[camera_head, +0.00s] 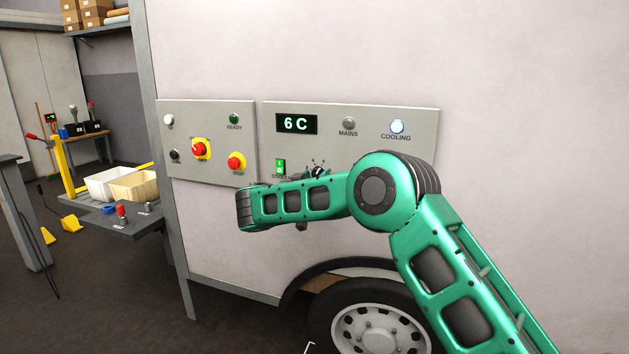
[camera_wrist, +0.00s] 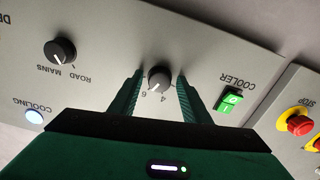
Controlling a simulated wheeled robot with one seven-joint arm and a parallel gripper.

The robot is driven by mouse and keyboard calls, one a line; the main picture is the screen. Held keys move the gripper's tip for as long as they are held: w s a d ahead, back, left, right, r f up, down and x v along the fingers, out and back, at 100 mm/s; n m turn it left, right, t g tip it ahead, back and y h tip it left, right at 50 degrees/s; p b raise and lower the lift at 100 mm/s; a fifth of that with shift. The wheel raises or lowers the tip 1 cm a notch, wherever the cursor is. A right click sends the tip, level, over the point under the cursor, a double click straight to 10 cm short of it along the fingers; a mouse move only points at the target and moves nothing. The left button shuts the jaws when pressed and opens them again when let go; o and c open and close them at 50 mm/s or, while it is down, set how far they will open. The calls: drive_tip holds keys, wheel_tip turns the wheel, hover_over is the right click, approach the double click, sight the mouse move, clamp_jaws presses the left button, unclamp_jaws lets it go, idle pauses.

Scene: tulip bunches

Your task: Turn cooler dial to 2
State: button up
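The cooler dial (camera_wrist: 159,79) is a small grey-black knob on the panel, seen upside down in the wrist view. The numbers 4 and 6 show beside it; its pointer setting is too small to tell. In the head view, the dial (camera_head: 318,172) shows just above my arm. My gripper (camera_wrist: 160,74) is open, with one green finger on each side of the dial and a gap on both sides. I cannot tell how far the fingertips reach along the knob. The display (camera_head: 296,123) reads 6 C.
A lit green cooler switch (camera_wrist: 231,101) sits close beside the dial. A mains/road knob (camera_wrist: 60,50) and the lit cooling lamp (camera_head: 397,126) share the panel. A red stop button (camera_head: 236,162) is on the neighbouring panel. A wheel (camera_head: 378,330) is below.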

drive_tip(key=c, duration=0.8)
drive_tip(key=shift+a, duration=0.1)
drive_tip(key=n, duration=2)
drive_tip(key=shift+s+a+f, duration=0.1)
drive_tip(key=shift+f, duration=0.1)
